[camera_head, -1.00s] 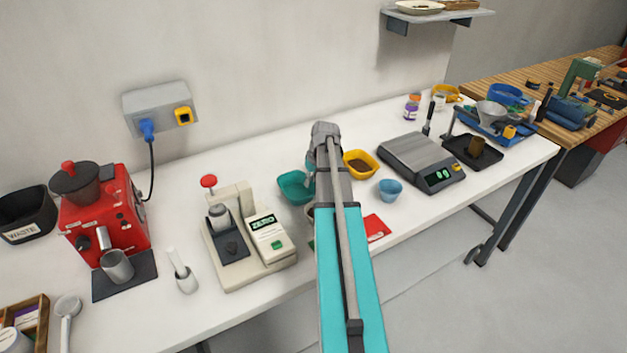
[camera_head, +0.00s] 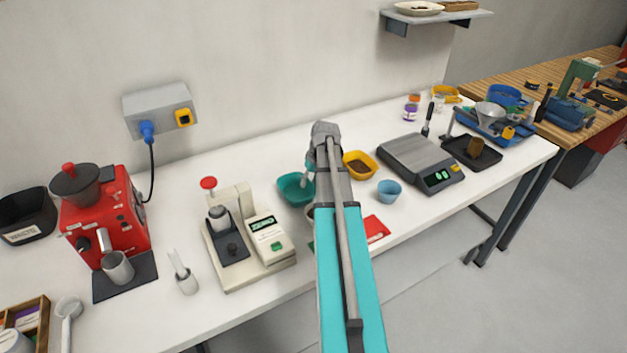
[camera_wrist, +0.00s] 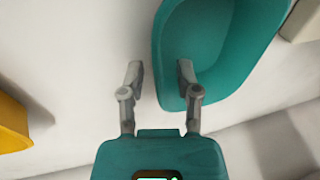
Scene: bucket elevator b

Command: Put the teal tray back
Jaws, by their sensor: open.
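The teal tray (camera_head: 293,190) sits on the white bench, between the white press-like machine with the display and the yellow tray. It looks empty in the wrist view (camera_wrist: 215,45), where it fills the upper right. My gripper (camera_wrist: 160,72) is open at the tray's near left wall. One finger shows over the bare bench outside the wall and the other overlaps the tray's edge. Whether either finger touches the wall is not clear. In the head view my arm hides the tray's right side and most of the gripper.
The yellow tray (camera_head: 360,167) with dark contents and a blue cup (camera_head: 389,191) stand just right of my arm. The white machine (camera_head: 243,240) stands close on the left. A red flat item (camera_head: 376,228) lies near the front edge. A grey scale (camera_head: 420,160) is farther right.

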